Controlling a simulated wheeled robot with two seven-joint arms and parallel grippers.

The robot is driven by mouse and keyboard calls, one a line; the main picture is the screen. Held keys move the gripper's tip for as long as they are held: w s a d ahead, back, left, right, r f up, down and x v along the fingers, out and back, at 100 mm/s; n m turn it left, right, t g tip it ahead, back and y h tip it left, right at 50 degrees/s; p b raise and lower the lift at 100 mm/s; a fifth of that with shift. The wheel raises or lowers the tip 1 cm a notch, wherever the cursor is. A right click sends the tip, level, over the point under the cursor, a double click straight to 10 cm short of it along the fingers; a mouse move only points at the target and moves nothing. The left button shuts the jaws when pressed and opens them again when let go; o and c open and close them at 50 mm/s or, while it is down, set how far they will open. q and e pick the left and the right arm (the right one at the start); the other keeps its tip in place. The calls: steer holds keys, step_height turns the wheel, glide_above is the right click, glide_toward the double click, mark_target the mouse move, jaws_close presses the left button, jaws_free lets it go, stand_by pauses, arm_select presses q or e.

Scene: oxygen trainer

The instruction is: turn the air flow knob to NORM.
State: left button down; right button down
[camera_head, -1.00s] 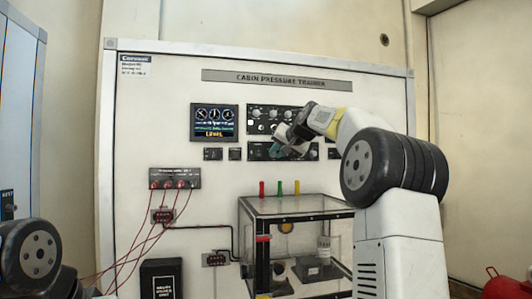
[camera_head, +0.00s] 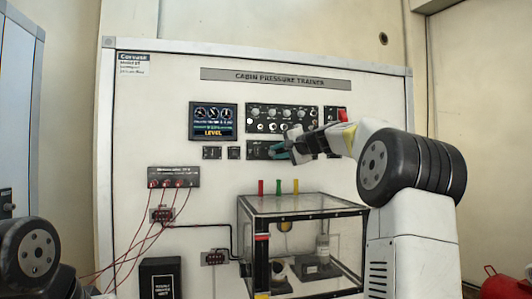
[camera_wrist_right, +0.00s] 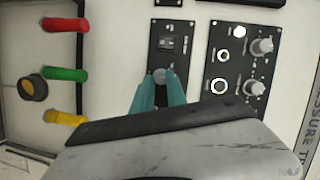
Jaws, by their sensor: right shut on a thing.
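The cabin pressure trainer board (camera_head: 180,110) stands in front of me. A small grey knob (camera_wrist_right: 160,75) sits at the end of a narrow black panel (camera_wrist_right: 170,45), which also shows in the head view (camera_head: 255,148) below the larger knob panel. I cannot read its labels, so I cannot tell its setting. My right gripper (camera_head: 273,152) reaches it from the right. In the right wrist view its teal fingers (camera_wrist_right: 158,82) are shut on the knob, one on each side, hiding part of it. My left gripper is out of view; only part of my left arm shows.
The upper panel (camera_head: 282,119) has several knobs close above the gripper. A red switch (camera_head: 342,114) is to its right. A screen (camera_head: 213,121) reading LEVEL is to the left. Below stands a clear box (camera_head: 300,205) with red, green and yellow posts. Red wires (camera_head: 137,243) hang lower left.

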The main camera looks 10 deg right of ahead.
steer(key=shift+d+f+m, duration=0.1)
steer(key=shift+m, duration=0.3)
stand_by(0.3)
steer(key=c, duration=1.3)
jaws_free()
steer(key=shift+s, duration=0.1)
steer(key=v, duration=0.7)
steer(key=shift+s+d+f, duration=0.1)
steer(key=shift+s+d, duration=0.05)
steer(key=shift+s, duration=0.15)
